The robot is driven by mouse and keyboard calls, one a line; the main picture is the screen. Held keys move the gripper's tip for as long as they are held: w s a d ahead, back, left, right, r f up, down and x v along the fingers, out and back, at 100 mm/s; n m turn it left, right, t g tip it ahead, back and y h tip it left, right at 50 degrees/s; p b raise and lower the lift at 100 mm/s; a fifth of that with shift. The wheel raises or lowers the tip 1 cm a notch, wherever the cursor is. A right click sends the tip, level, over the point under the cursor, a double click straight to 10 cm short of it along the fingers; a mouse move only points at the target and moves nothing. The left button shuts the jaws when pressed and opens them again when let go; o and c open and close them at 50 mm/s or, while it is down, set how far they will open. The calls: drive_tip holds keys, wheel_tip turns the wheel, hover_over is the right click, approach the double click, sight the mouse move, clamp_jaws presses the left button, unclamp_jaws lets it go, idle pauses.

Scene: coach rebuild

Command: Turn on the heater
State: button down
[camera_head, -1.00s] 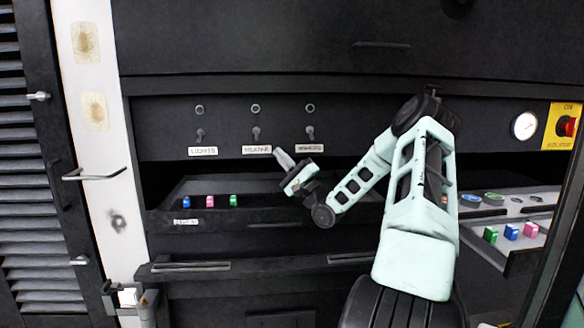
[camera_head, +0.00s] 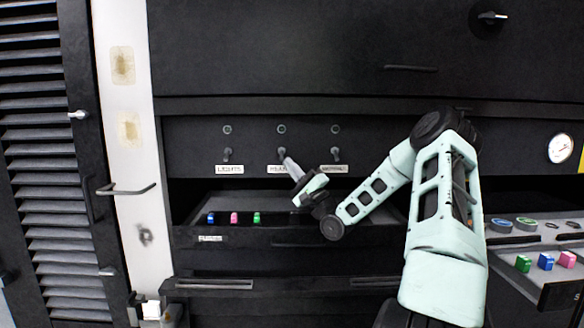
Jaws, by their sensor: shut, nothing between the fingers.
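The heater switch (camera_head: 281,153) is the middle one of three small toggles on the dark panel. Its lever hangs down, and a ring-shaped lamp (camera_head: 281,129) sits above it, looking dark. Its white label (camera_head: 278,169) is partly hidden by my gripper. My gripper (camera_head: 290,163) is shut and empty, its fingertips pointing up and left just below and right of the heater lever. I cannot tell whether they touch it.
The lights toggle (camera_head: 227,154) is to the left and a third toggle (camera_head: 335,154) to the right. Below is an open drawer (camera_head: 290,237) with small coloured blocks. A side tray (camera_head: 530,277) holds more blocks. A gauge (camera_head: 561,148) is at right.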

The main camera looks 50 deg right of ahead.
drive_tip(key=shift+s+a+r+m+g+h+p, duration=0.15)
drive_tip(key=shift+r+m+g+h+p, duration=0.3)
drive_tip(key=shift+m+h+p, duration=0.7)
drive_tip(key=r+m+g+p, duration=0.1)
drive_tip(key=p, duration=0.3)
drive_tip(key=r+m+g+h+p, duration=0.1)
drive_tip(key=m+g+p, duration=0.1)
drive_tip(key=p, duration=0.3)
drive_tip(key=a+r+m+g+h+p, duration=0.1)
drive_tip(key=m+p, duration=0.1)
drive_tip(key=p, duration=0.3)
drive_tip(key=shift+s+r+m+g, duration=0.2)
drive_tip(key=shift+s+m+g, duration=0.05)
drive_tip(key=shift+s, duration=0.15)
drive_tip(key=shift+f+b, duration=0.55)
drive_tip(key=shift+f, duration=0.15)
